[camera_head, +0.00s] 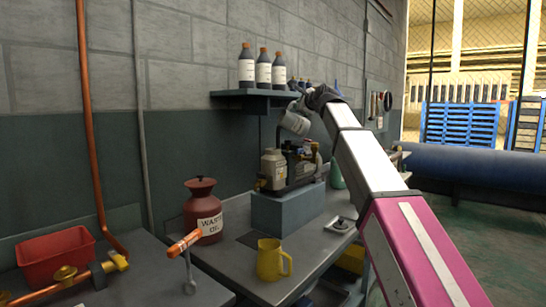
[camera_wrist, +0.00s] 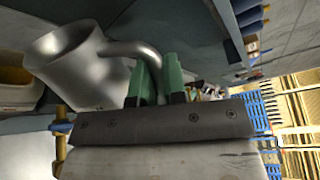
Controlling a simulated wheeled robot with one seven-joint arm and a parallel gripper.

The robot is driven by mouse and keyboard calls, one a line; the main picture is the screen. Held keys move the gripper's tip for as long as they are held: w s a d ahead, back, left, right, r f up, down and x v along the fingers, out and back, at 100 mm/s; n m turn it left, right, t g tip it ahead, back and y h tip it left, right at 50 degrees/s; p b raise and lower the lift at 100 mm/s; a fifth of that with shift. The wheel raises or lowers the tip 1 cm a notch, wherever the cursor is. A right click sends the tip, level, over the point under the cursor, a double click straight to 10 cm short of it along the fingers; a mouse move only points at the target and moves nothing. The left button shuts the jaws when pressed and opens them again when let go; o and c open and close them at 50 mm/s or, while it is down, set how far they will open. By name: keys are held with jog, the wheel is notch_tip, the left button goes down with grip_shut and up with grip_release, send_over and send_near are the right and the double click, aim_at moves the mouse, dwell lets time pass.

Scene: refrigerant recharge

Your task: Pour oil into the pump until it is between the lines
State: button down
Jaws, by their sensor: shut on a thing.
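The pump (camera_head: 300,163) stands on a blue-grey block on the bench, with a pale reservoir (camera_head: 272,170) at its left end. My gripper (camera_head: 318,98) is above the pump and shut on the handle of a metal jug (camera_head: 295,122). The jug is tilted in the head view. In the wrist view the green fingers (camera_wrist: 158,78) grip the curved handle, and the jug (camera_wrist: 72,65) hangs off to the left. I cannot make out any oil stream, the oil level or the lines on the pump.
A red waste oil can (camera_head: 203,212) and a yellow jug (camera_head: 270,262) stand on the bench (camera_head: 238,280). A wall shelf (camera_head: 250,96) with several bottles is close behind my gripper. An orange-handled tool (camera_head: 185,243) and a red bin (camera_head: 56,255) are at the left.

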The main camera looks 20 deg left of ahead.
dwell(0.8)
jog(key=shift+w+d+m, duration=0.35)
jog(key=shift+d+m, duration=0.05)
jog(key=shift+m, duration=0.4)
jog(key=shift+r, duration=0.2)
jog(key=shift+r, duration=0.1)
jog(key=shift+w+d+r+m+y+b, duration=0.25)
jog(key=shift+r+m+y+b, duration=0.15)
jog(key=shift+m, duration=0.2)
jog(key=w+d+f+m+y+b, duration=0.1)
jog(key=w+d+f+m+b, duration=0.1)
jog(key=f+m, duration=0.4)
jog(key=shift+w+d+f+m+y, duration=0.35)
jog(key=shift+w+d+m, duration=0.35)
jog(key=shift+d+m, duration=0.5)
jog(key=shift+r, duration=0.1)
